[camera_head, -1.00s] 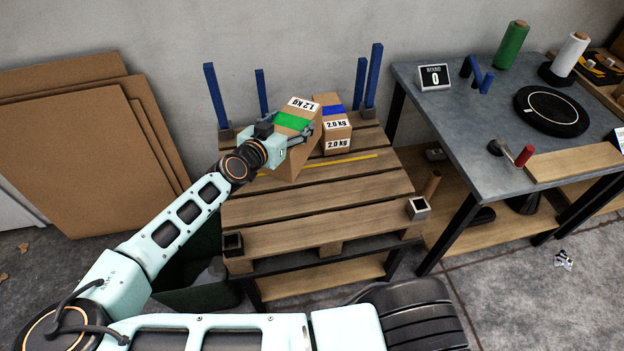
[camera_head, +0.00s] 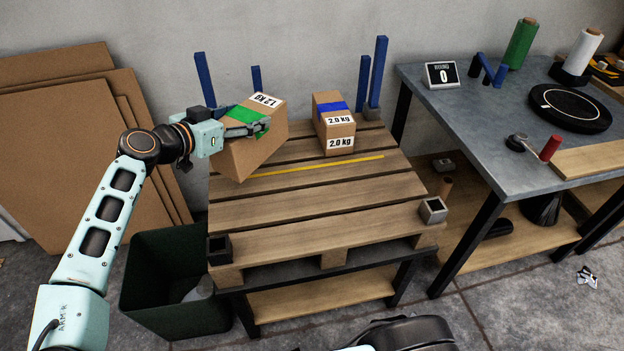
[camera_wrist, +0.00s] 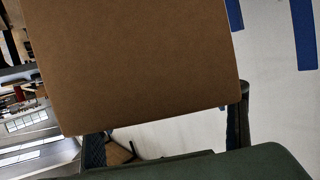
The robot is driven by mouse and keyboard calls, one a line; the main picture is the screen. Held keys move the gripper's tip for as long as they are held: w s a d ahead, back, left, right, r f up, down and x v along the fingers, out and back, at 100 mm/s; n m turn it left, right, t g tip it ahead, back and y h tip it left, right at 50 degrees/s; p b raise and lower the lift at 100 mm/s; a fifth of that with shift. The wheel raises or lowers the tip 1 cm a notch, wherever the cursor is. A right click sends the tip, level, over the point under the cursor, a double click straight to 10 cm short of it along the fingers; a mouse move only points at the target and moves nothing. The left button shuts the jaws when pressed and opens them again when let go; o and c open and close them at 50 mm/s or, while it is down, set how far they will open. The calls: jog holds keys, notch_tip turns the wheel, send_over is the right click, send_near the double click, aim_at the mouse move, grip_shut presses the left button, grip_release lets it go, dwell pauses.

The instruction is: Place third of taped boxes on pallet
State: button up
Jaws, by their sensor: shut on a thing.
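My gripper (camera_head: 240,133) is shut on a cardboard box (camera_head: 250,160) with green tape and a 1.2 kg label. The box is tilted and held over the left part of the wooden pallet (camera_head: 300,218). I cannot tell whether its lower edge touches the slats. In the wrist view the box (camera_wrist: 140,60) fills the upper middle, with the finger pads (camera_wrist: 165,145) at its lower edge. A second box (camera_head: 333,125) with blue tape and 2.0 kg labels stands on the pallet, right of the held box and apart from it.
Blue posts (camera_head: 378,75) rise at the pallet's back corners. A yellow line (camera_head: 318,166) crosses the slats. A dark green bin (camera_head: 170,280) stands at front left. A grey worktable (camera_head: 480,100) is at right. The pallet's front slats are clear.

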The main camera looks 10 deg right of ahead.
jog(key=shift+d, duration=0.15)
jog(key=d+f+b, duration=0.8)
jog(key=d+f, duration=0.4)
jog(key=d, duration=0.1)
jog(key=shift+f+b, duration=0.35)
jog(key=shift+b, duration=0.05)
jog(key=o, duration=2.1)
jog(key=shift+d+f, duration=0.15)
